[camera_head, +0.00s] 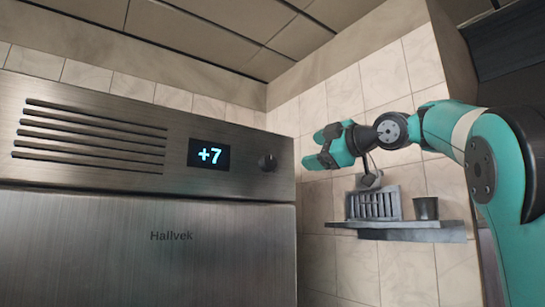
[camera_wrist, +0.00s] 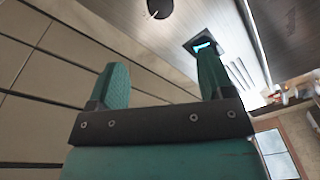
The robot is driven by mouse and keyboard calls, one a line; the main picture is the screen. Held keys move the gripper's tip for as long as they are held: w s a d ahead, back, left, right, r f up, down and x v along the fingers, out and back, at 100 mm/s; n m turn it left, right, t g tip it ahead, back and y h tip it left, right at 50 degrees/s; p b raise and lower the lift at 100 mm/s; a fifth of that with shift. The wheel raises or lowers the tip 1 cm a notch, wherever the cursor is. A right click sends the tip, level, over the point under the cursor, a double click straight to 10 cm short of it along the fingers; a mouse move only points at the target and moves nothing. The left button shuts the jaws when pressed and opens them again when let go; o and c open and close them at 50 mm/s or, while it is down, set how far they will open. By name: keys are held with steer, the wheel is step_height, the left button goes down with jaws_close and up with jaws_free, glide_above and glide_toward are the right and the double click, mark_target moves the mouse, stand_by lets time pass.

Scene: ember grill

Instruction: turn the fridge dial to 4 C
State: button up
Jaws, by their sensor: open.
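The fridge (camera_head: 100,240) is brushed metal and fills the left of the head view. Its small display (camera_head: 209,155) reads +7. The dark round dial (camera_head: 268,162) sits right of the display on the upper panel. In the wrist view the dial (camera_wrist: 160,8) is at the top edge, partly cut off, with the display (camera_wrist: 203,47) to its right. My gripper (camera_head: 316,149) is to the right of the dial in the head view, apart from it. Its two fingers (camera_wrist: 160,82) are spread with nothing between them.
A wall shelf (camera_head: 405,226) below my gripper holds a metal rack (camera_head: 374,204) and a dark cup (camera_head: 426,208). A tiled wall (camera_head: 335,95) stands behind. Vent slots (camera_head: 90,136) run left of the display. The space in front of the dial looks clear.

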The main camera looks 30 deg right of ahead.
mark_target(271, 162)
steer(key=w+p, duration=0.2)
steer(key=w, duration=0.2)
steer(key=w+a+p, duration=0.1)
steer(key=w+p, duration=0.1)
steer(key=w, duration=0.3)
steer(key=w+a+p, duration=0.1)
steer(key=w+p, duration=0.1)
steer(key=w, duration=0.2)
steer(key=shift+w+a+r, duration=0.15)
steer(key=shift+w, duration=0.2)
steer(key=shift+w+p, duration=0.4)
steer(key=shift+w, duration=0.15)
steer(key=shift+f, duration=0.2)
steer(key=c, duration=0.9)
